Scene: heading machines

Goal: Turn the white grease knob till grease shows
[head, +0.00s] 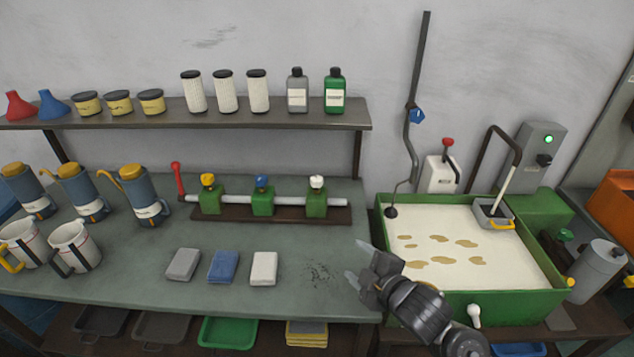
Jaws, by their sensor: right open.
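The white knob (317,182) sits on top of the right-hand green block (316,203) of a pipe manifold on the bench. A yellow knob (208,180) and a blue knob (262,182) top the other two green blocks. No grease shows at the white knob's block. My right gripper (357,260) is open and empty, in front of and to the right of the manifold, over the bench's right edge. It is clear of the white knob. My left gripper is not in view.
A red lever (177,178) stands at the manifold's left end. White, blue and grey cloths (223,266) lie in front. A green tank (515,304) of pale fluid stands at the right. Blue jugs (146,196) crowd the left. A shelf (200,113) runs above. Dark specks (318,272) mark the bench.

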